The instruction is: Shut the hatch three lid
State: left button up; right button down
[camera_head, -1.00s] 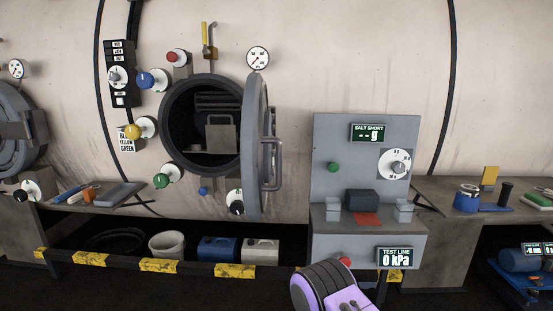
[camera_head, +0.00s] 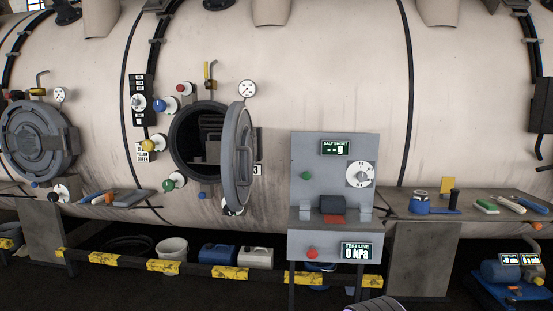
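The hatch three lid (camera_head: 241,160) is a round grey metal door. It stands swung open on the right side of the dark hatch opening (camera_head: 187,143) and is seen nearly edge-on. Part of a "3" label (camera_head: 257,169) shows just right of the lid. Inside the opening, grey slatted parts show dimly. Neither gripper is in view. Only a small dark, ribbed piece of my own arm shows at the bottom edge.
A grey console (camera_head: 334,163) with dial and screens stands right of the lid. Coloured knobs, such as a blue one (camera_head: 159,105), ring the opening's left. Another hatch, shut, (camera_head: 40,139) is at far left. A yellow-black rail (camera_head: 163,266) and a bench (camera_head: 470,205) edge the front.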

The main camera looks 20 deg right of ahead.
aim_at(238, 144)
jog(key=z, duration=0.55)
jog(key=i, duration=0.9)
jog(key=z, duration=1.45)
jog(key=i, duration=0.7)
jog(key=u, duration=2.4)
